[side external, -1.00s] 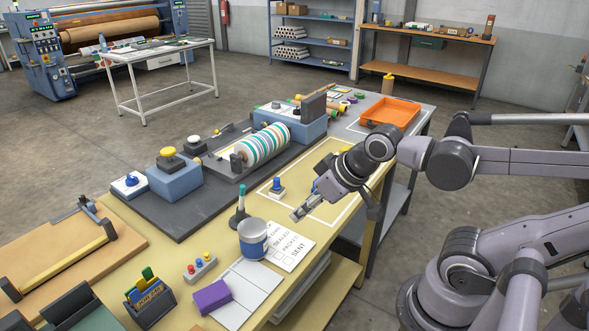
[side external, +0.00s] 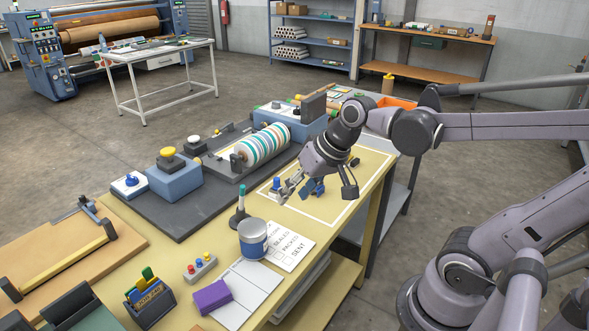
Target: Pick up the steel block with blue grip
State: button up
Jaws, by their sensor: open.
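The steel block with blue grip (side external: 277,183) is on the yellow bench top, near the left end of the white outlined rectangle. Its blue grip shows upright; its base is partly hidden behind my gripper. My gripper (side external: 316,195) is open, pointing down over the outlined area. It is just right of and in front of the block, with its nearer finger overlapping the block in this view. I cannot tell whether they touch. Something dark blue shows between the fingers; I cannot tell what it is.
A striped roller (side external: 262,146) and a blue box with a yellow button (side external: 174,179) stand behind on a dark base. The outlined area's right part is clear.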

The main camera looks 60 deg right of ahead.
jog(key=w+d+m+g+y, duration=0.1)
jog(key=w+d+m+y, duration=0.2)
jog(key=w+d+m, duration=0.35)
jog(key=m+y, duration=0.5)
jog(key=m, duration=0.5)
send_over(277, 188)
jog(key=s+d, duration=0.2)
jog(key=d, duration=0.1)
notch_tip(277, 188, down, 6)
jog(key=d+f+m, duration=0.1)
jog(key=d, duration=0.1)
jog(key=s+d+f+m+t+y, duration=0.1)
jog(key=d+f, duration=0.1)
jog(key=s+d+f+m+t+y, duration=0.1)
jog(key=d+f, duration=0.1)
jog(key=shift+d, duration=0.2)
jog(key=shift+f+m+y, duration=0.15)
jog(key=shift+m+y, duration=0.1)
jog(key=shift+y, duration=0.05)
jog(key=shift+w+a+f, duration=0.1)
jog(key=shift+a, duration=0.1)
jog(key=x, duration=1)
jog(key=shift+a, duration=0.15)
grip_shut()
